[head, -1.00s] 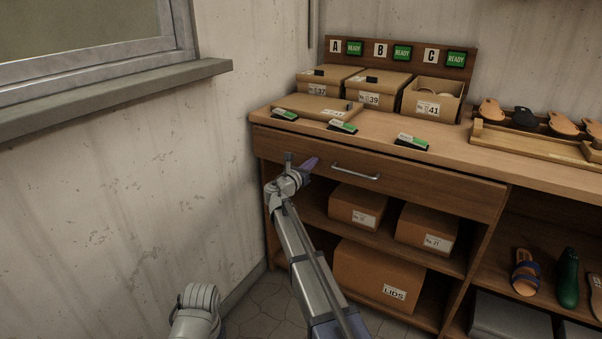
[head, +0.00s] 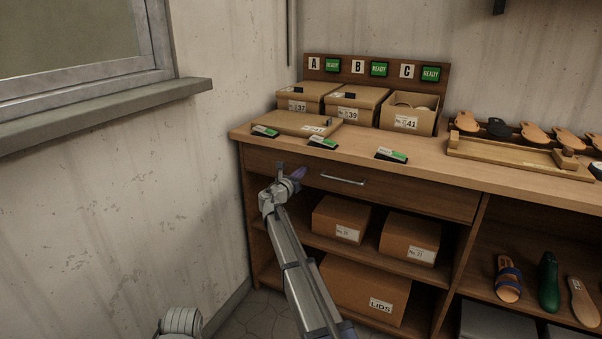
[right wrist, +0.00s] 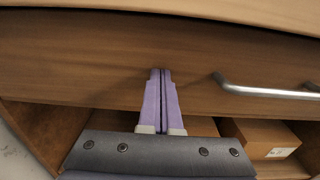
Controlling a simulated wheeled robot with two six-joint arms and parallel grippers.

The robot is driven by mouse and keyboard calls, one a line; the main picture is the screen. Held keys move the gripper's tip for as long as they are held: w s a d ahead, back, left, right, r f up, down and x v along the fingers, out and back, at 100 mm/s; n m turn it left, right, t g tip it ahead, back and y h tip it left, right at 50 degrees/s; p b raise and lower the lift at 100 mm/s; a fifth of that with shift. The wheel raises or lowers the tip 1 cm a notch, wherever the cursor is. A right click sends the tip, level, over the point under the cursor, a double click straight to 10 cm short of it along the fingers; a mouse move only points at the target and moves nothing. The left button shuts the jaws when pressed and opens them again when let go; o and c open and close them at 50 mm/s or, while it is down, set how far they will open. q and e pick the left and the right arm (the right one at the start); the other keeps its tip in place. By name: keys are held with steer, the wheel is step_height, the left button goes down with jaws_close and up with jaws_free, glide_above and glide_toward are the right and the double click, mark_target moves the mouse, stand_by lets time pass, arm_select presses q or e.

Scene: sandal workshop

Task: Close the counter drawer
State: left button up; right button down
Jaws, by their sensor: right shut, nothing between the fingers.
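The counter drawer (head: 400,196) is a wide wooden front under the counter top with a metal bar handle (head: 343,180). It looks flush or nearly flush with the counter; any small gap is hard to tell. My right gripper (head: 299,172) is shut and empty, at the drawer front left of the handle. In the right wrist view the purple fingers (right wrist: 160,74) are together, with their tips at or very near the drawer's wood face, and the handle (right wrist: 265,91) is to their right. Contact cannot be told for sure. My left gripper is not in view.
On the counter top (head: 350,155) stand cartons (head: 357,104), a flat box lid (head: 297,123), green-and-black tags (head: 323,142) and a wooden tray (head: 505,155). Boxes (head: 410,238) fill the shelves below. The wall with a window sill (head: 100,115) is close on the left.

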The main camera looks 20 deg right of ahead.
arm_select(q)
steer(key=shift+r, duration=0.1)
arm_select(e)
steer(key=shift+w+d+r, duration=0.15)
steer(key=shift+w+d, duration=0.15)
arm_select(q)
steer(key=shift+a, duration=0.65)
arm_select(e)
steer(key=v, duration=1.4)
steer(key=shift+s+a, duration=0.25)
steer(key=shift+s, duration=0.1)
